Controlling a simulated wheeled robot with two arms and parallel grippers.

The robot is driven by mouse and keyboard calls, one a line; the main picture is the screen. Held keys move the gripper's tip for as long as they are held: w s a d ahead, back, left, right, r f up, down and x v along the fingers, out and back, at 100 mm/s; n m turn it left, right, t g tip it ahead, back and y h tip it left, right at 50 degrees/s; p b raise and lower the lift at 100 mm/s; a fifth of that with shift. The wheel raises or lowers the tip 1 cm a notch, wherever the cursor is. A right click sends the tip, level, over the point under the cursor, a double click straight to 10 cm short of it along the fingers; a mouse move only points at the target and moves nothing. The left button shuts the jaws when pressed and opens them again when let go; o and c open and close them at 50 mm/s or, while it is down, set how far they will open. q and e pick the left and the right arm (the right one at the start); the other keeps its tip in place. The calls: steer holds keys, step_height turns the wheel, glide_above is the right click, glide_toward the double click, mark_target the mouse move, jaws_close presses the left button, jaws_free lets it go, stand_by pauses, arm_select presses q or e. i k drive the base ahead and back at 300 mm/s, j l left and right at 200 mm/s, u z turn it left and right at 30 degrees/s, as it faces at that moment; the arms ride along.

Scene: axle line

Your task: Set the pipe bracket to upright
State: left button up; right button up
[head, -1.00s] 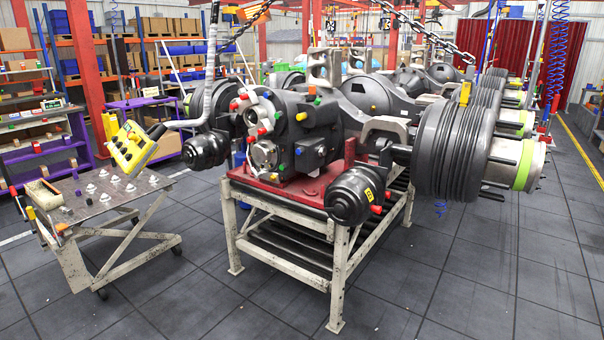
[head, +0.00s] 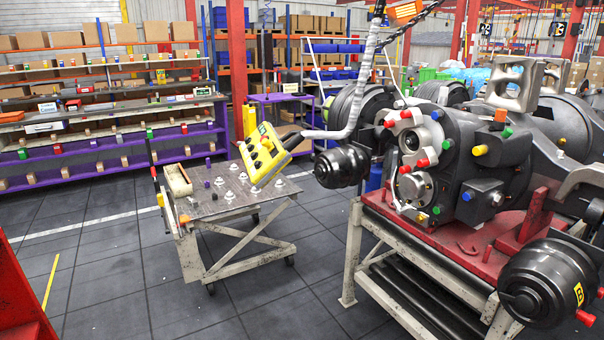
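I cannot tell for certain which part is the pipe bracket. Several small pale fittings (head: 230,195) sit on the top of the wheeled cart (head: 208,212), too small to make out their shape or tilt. A light grey cast bracket (head: 515,85) with holes stands on top of the dark axle housing (head: 455,150). Neither of my grippers is in view.
A yellow control pendant (head: 265,150) hangs over the cart from a grey arm. The axle rests on a red-topped stand (head: 460,240) at right. Shelves (head: 100,150) line the back left. Floor in front of the cart is clear.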

mark_target(394, 88)
steer(key=i+j, duration=0.1)
steer(key=i, duration=0.65)
steer(key=i+j+z, duration=0.1)
steer(key=i, duration=0.65)
